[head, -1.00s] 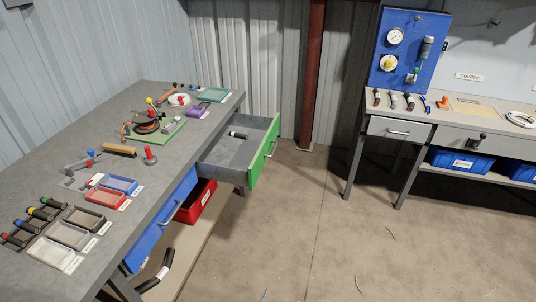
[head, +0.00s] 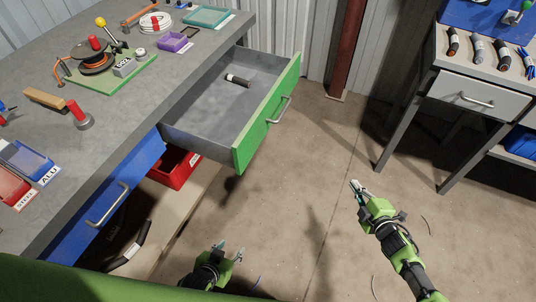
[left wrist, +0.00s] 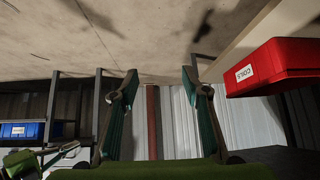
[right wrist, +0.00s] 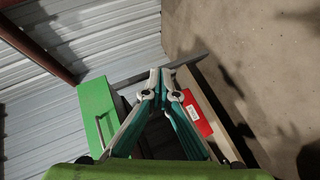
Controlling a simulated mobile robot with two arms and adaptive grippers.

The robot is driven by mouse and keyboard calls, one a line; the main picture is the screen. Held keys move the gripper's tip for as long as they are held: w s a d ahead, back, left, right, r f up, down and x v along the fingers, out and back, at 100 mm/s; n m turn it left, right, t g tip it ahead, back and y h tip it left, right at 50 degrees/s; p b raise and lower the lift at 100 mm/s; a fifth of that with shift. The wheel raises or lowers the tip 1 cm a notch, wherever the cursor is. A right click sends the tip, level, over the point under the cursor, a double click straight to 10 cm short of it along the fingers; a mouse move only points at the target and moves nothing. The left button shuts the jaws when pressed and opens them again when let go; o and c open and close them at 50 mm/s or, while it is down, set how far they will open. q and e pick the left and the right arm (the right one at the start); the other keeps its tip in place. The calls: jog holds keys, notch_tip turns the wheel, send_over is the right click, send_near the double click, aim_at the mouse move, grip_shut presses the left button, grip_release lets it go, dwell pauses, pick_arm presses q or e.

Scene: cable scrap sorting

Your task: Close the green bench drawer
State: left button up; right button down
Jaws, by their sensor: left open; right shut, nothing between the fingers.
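The green bench drawer stands open in the head view, its green front (head: 250,141) pulled well out from the grey bench. Its silver handle (head: 279,110) is on the outer face. A dark cable piece with a white label (head: 237,81) lies inside. My left gripper (head: 230,248) is open and empty, low in front of the bench and apart from the drawer. My right gripper (head: 357,186) is shut and empty, to the right of the drawer front and apart from it. In the right wrist view the green front (right wrist: 97,108) shows left of the shut fingers (right wrist: 160,76).
A blue drawer (head: 112,203) sits beside the green one, apparently shut. A red bin (head: 174,166) is on the lower shelf; it also shows in the left wrist view (left wrist: 275,68). A second bench with a grey drawer (head: 468,101) stands right. Floor between is clear.

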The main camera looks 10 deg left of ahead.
pick_arm(q)
jog(key=w+d+r+t+h+b, duration=0.1)
jog(key=w+d+r+t+b, duration=0.3)
jog(key=w+r+b, duration=0.6)
pick_arm(e)
jog(key=w+a+r+n+y, duration=0.3)
jog(key=a+r+n+y, duration=0.1)
jog(key=r+n, duration=0.35)
jog(key=w+a+r+n+y, duration=0.3)
jog(key=a+r+n+y, duration=0.2)
jog(key=r+n, duration=0.25)
jog(key=n+g+y+b, duration=0.4)
jog(key=n+g+b, duration=0.6)
jog(key=n, duration=0.8)
send_near(258, 134)
jog(key=a, duration=0.2)
jog(key=a+t+b, duration=0.1)
jog(key=a, duration=0.1)
jog(key=a+t+b, duration=0.1)
jog(key=shift+w+a+f, duration=0.35)
jog(key=shift+a+f, duration=0.05)
pick_arm(q)
notch_tip(258, 134, up, 20)
jog(key=s+t+h, duration=0.1)
jog(key=t+h, duration=0.1)
jog(key=t, duration=0.6)
jog(key=shift+s, duration=0.3)
pick_arm(e)
jog(key=shift+w+a, duration=0.2)
jog(key=shift+a, duration=0.4)
